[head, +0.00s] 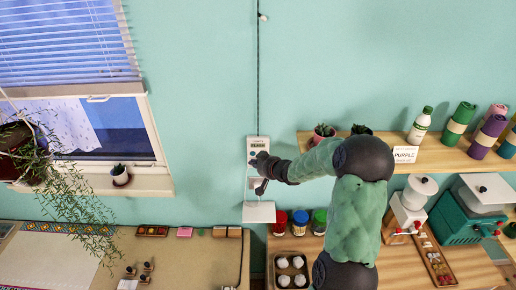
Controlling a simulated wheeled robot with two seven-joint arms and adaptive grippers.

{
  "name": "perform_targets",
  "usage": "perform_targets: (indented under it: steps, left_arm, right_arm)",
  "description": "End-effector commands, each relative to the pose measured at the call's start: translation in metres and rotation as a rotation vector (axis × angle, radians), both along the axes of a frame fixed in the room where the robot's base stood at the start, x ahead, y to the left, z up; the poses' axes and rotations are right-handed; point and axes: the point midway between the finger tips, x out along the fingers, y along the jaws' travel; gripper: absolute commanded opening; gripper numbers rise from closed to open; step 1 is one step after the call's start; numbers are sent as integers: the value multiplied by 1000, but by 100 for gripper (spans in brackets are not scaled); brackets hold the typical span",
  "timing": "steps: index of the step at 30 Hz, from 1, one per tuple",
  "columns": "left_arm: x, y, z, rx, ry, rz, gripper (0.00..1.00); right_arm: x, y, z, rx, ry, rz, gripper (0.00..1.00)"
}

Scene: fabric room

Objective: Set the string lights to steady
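A pale control box (258,142) is fixed to the teal wall, with a dark cord (258,80) running up from it. Its small greenish display appears to read FLASH. My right gripper (259,168) reaches in from the right and lies in front of the box, below the display. It covers part of the box, including any controls there. Whether it touches the box, and whether its fingers are apart, is too small to tell. A small bulb (262,17) hangs on the cord near the top. My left gripper is not in view.
A small white ledge (258,213) sits under the box. A wooden shelf (455,159) at right holds plants, a bottle and fabric rolls. Red, blue and green jars (300,222) and a tray (291,269) stand below. A window (110,130) is at left; the wall between is clear.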

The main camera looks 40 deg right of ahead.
Motion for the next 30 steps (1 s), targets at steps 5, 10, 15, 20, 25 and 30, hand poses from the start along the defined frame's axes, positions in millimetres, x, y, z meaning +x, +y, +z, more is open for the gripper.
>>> perform_targets:
  steps: [5,10,15,20,25,30]
  left_arm:
    - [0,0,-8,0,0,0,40]
    - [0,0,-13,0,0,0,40]
    - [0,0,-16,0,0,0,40]
    - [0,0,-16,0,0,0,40]
    - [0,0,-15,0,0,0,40]
    - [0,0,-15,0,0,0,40]
  right_arm:
    - [-12,10,-1,0,0,0,0]
    - [-23,19,-1,2,-1,-1,0]
    - [-30,26,-1,0,0,0,0]
    - [-31,27,0,0,0,0,0]
    - [-31,26,0,0,0,0,0]
    - [-31,26,0,0,0,0,0]
